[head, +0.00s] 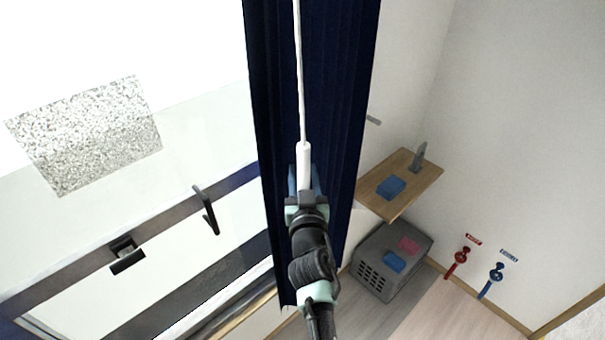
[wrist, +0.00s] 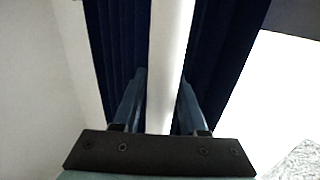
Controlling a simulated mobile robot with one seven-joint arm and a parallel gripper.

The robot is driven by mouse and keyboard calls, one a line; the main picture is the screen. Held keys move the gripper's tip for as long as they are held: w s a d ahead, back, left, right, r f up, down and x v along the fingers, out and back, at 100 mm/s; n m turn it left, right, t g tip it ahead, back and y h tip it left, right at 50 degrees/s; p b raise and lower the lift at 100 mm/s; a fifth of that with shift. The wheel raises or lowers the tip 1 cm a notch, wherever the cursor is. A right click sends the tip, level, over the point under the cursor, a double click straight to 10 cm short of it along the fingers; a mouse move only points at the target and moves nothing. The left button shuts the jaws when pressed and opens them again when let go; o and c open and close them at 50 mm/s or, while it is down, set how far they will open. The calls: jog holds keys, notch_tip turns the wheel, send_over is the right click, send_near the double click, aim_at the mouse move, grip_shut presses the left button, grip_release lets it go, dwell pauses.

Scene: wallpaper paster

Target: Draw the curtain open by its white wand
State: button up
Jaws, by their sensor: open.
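The dark blue curtain (head: 340,90) hangs bunched in a narrow band down the middle of the head view, with bare window to its left. The white wand (head: 299,80) hangs in front of it and ends in a thicker white handle (head: 304,160). My gripper (head: 305,182) is at this handle, in front of the curtain. In the wrist view the white handle (wrist: 168,60) runs between the two blue-grey fingers (wrist: 160,105), with a gap on the right side. The fingers are open around it. The curtain folds (wrist: 120,50) show behind.
A wooden shelf (head: 418,190) with a blue block (head: 391,187) is on the wall at right. Below it stands a grey crate (head: 372,283) with blue and pink items. Black window handles (head: 207,212) stick out at left. Red and blue valves (head: 461,256) are low on the right wall.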

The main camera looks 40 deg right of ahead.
jog(key=shift+o, duration=1.2)
jog(key=shift+a, duration=0.1)
jog(key=b+v, duration=0.1)
jog(key=v, duration=1.2)
jog(key=shift+b, duration=0.35)
